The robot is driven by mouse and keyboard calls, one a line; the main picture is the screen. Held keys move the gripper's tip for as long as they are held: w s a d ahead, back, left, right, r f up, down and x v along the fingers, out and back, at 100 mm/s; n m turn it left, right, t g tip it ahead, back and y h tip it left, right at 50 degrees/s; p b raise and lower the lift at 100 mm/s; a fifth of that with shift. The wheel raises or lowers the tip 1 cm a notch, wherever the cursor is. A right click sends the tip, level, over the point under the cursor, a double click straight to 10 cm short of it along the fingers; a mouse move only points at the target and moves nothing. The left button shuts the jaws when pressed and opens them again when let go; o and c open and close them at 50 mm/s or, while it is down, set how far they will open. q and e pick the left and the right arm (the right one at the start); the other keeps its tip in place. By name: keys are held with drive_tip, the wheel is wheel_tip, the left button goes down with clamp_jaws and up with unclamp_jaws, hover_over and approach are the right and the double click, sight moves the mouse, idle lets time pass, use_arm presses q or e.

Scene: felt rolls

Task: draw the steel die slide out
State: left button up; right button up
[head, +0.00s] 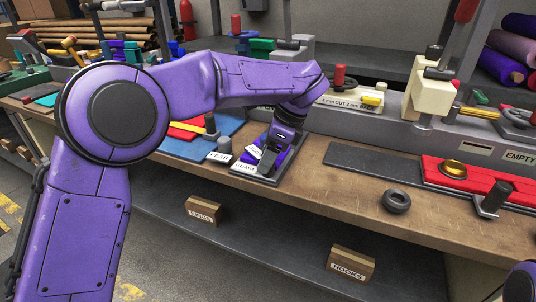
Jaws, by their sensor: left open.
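My left gripper (268,158) is open, pointing down over a grey plate (262,179) at the bench's front edge. Its dark finger hides part of the plate, and I cannot tell whether it touches. White tags reading PEAR (218,155) and GUAVA (244,168) lie beside it. I cannot tell for certain which piece is the steel die slide. A flat dark grey slab (375,166) lies to the right, before the press.
A black ring (397,201) lies on the bench (335,185) near the front edge. Wooden blocks (204,210) (350,264) sit on the lower shelf. Felt rolls (505,65) are at right.

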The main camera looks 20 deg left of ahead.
use_arm(q)
drive_tip(key=p+v, duration=0.2)
drive_tip(key=v, duration=0.8)
drive_tip(key=shift+r, duration=0.25)
drive_tip(key=shift+d, duration=0.1)
